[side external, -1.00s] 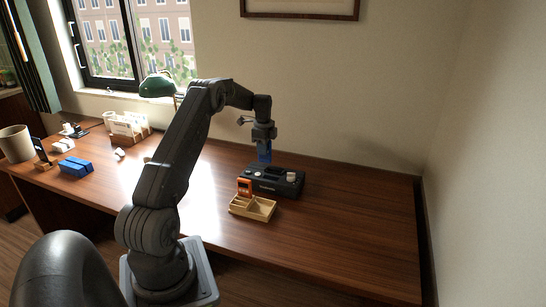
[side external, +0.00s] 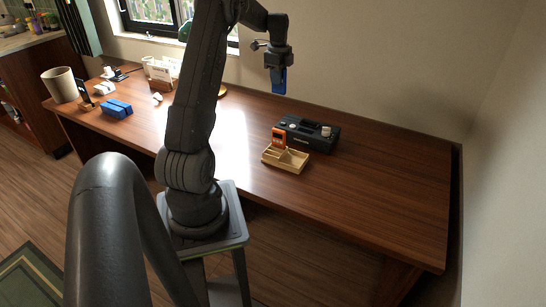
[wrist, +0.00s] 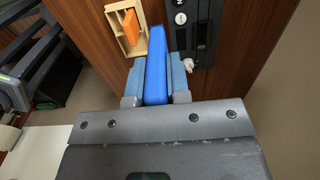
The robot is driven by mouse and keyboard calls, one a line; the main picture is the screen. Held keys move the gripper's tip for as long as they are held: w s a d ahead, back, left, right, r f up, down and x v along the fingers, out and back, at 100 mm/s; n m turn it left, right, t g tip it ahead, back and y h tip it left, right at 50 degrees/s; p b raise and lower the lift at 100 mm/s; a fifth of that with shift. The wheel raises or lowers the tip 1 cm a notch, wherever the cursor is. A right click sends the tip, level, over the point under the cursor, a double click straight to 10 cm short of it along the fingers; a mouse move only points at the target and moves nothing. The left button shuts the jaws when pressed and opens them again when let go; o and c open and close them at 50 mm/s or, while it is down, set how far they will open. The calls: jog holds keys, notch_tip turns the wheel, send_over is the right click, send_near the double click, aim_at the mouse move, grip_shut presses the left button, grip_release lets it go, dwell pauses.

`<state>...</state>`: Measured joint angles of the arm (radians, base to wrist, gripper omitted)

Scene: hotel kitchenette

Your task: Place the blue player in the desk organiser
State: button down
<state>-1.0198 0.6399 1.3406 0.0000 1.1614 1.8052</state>
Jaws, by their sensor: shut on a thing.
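The blue player (side external: 280,82) hangs upright from my gripper (side external: 278,70), well above the desk. In the wrist view the blue player (wrist: 156,68) is a long blue slab between the two fingers of my gripper (wrist: 157,85), which are shut on it. The desk organiser (side external: 294,168) is a small light-wood tray with compartments, on the desk below and apart from the player. It also shows in the wrist view (wrist: 116,31), left of the player. An orange player (side external: 279,138) stands in it, and shows tilted in the wrist view (wrist: 131,27).
A black dock-like device (side external: 318,145) with a pale knob stands right behind the organiser. Two blue blocks (side external: 116,110), a beige bin (side external: 60,86) and a letter rack (side external: 160,82) are at the left. The desk's right side (side external: 390,185) is clear.

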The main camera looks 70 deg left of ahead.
send_over(271, 145)
jog(key=s+d, duration=0.1)
jog(key=d, duration=0.4)
notch_tip(271, 145, down, 18)
jog(key=shift+s+a+f, duration=0.1)
jog(key=shift+s+f, duration=0.05)
jog(key=shift+f, duration=0.4)
jog(key=c, duration=1.1)
grip_release()
jog(key=shift+f, duration=0.15)
